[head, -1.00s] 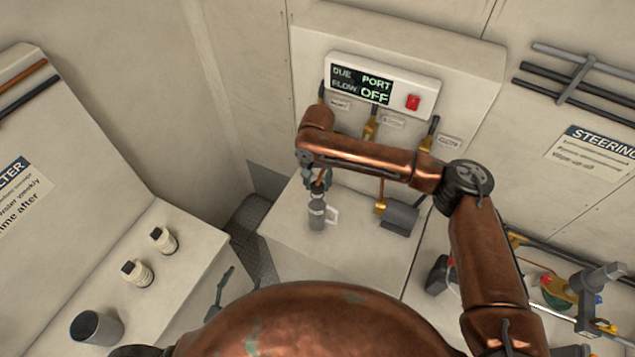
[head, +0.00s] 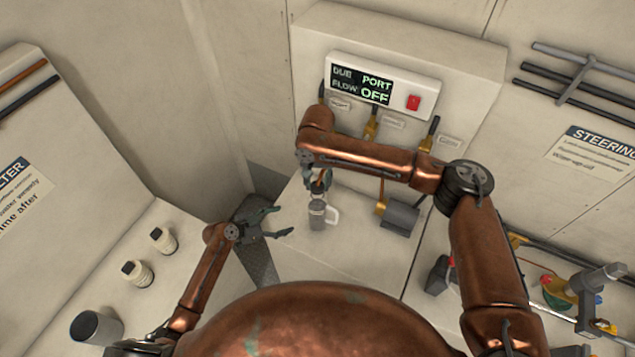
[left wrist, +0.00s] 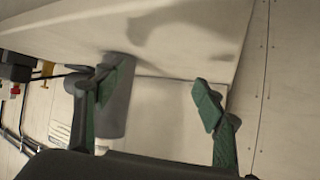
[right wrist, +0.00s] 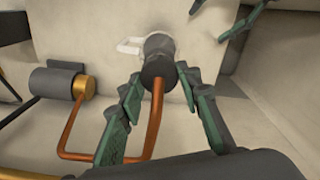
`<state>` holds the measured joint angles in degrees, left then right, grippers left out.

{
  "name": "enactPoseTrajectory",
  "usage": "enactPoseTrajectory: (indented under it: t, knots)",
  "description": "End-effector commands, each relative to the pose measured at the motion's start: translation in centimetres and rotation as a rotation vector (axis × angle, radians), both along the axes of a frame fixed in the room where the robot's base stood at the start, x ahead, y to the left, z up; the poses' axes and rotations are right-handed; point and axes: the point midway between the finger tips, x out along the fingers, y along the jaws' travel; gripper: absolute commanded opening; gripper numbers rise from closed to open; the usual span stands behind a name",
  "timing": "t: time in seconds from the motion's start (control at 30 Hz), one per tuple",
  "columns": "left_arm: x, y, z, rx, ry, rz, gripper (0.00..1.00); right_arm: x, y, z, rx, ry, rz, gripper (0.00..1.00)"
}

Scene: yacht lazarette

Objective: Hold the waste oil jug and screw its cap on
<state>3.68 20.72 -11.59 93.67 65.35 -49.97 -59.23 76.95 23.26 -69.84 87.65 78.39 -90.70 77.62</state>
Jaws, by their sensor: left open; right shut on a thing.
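The waste oil jug (head: 317,216) is a grey cylinder with a white handle (head: 332,215), upright on the pale bench. My right gripper (head: 319,182) is above it. In the right wrist view, the right fingers (right wrist: 158,82) are shut around the dark piece (right wrist: 157,64) at the jug's top, seemingly the cap; I cannot tell whether it is seated. My left gripper (head: 282,222) is open, left of the jug, its fingers pointing toward it. In the left wrist view, a grey cylinder (left wrist: 117,112), seemingly the jug, shows partly behind one finger.
A copper pipe (right wrist: 153,120) runs close to the right fingers, from a grey cylinder with a brass end (right wrist: 60,84). A grey box (head: 400,217) stands right of the jug. Two small bottles (head: 138,272) and a grey cup (head: 97,328) stand on the left bench. A dark floor gap separates the benches.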

Motion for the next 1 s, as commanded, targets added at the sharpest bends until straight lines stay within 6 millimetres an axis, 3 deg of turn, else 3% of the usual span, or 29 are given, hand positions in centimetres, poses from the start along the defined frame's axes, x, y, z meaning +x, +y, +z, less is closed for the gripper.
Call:
enactPoseTrajectory:
  t: [0.1, 0.2, 0.4, 0.57, 1.0]
  knots:
    - [-0.6, -3.2, 1.6, -0.032, 0.025, -0.140, 0.64, 0.0, 0.0, 0.0, 0.000, 0.000, 0.000, 0.25]
    - [-1.3, -4.9, 2.6, -0.052, 0.034, -0.231, 0.64, 0.0, 0.0, 0.0, 0.000, 0.000, 0.000, 0.25]
    - [-2.1, -6.5, 3.6, -0.072, 0.040, -0.320, 0.64, 0.0, 0.0, 0.0, 0.000, 0.000, 0.000, 0.25]
    - [-1.9, -7.6, 3.1, -0.075, 0.041, -0.328, 0.64, 0.0, 0.0, 0.0, 0.000, 0.000, 0.000, 0.25]
    - [-0.4, -12.7, 0.2, -0.073, 0.043, -0.327, 0.64, 0.0, 0.0, 0.0, 0.000, 0.000, 0.000, 0.25]
